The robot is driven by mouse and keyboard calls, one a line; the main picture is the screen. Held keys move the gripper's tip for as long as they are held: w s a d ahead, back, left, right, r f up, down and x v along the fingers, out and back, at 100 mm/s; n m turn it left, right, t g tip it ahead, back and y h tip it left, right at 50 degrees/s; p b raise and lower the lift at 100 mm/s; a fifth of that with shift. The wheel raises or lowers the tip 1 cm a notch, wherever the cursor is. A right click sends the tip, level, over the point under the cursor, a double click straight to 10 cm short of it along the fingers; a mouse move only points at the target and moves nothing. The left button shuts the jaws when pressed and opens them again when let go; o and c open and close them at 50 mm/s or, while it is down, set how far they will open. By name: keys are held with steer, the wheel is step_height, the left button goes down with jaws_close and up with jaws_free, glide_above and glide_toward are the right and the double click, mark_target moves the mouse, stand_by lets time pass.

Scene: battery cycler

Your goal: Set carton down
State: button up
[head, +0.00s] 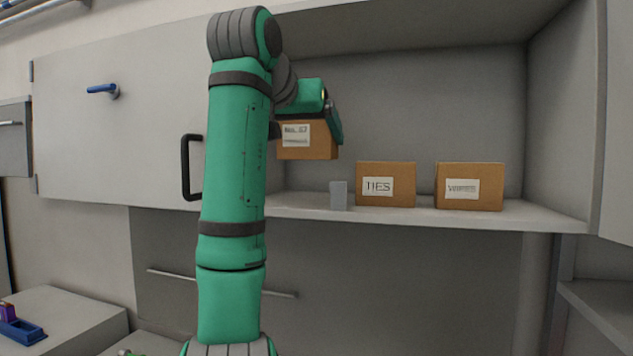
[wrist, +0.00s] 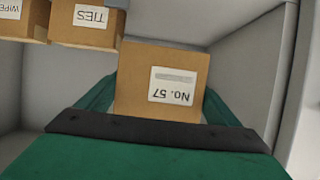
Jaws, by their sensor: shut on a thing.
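The carton (head: 318,143) is a brown box with a white label. In the wrist view the carton (wrist: 135,75) shows the label "No. 57" upside down. My gripper (head: 330,110) is shut on the carton, with one green finger on each side of it in the wrist view (wrist: 158,100). In the head view the carton is held inside the open cupboard, above the left part of the shelf (head: 400,217). Its underside looks clear of the shelf board. My arm hides part of its left side.
A small grey block (head: 339,196) stands on the shelf below and right of the carton. A box labelled "TIES" (head: 387,170) and another labelled box (head: 470,200) stand further right. The cupboard's left door or panel (head: 130,150) has a dark handle (head: 187,170).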

mark_target(290, 158)
steer(key=w+f, duration=0.2)
steer(key=f, duration=0.1)
steer(key=w+f, duration=0.3)
steer(key=shift+d, duration=0.2)
steer(key=shift+w+f, duration=0.15)
steer(key=shift+f, duration=1.45)
steer(key=shift+f, duration=0.15)
steer(key=o, duration=1.1)
steer(key=shift+r, duration=0.2)
steer(key=v, duration=1.2)
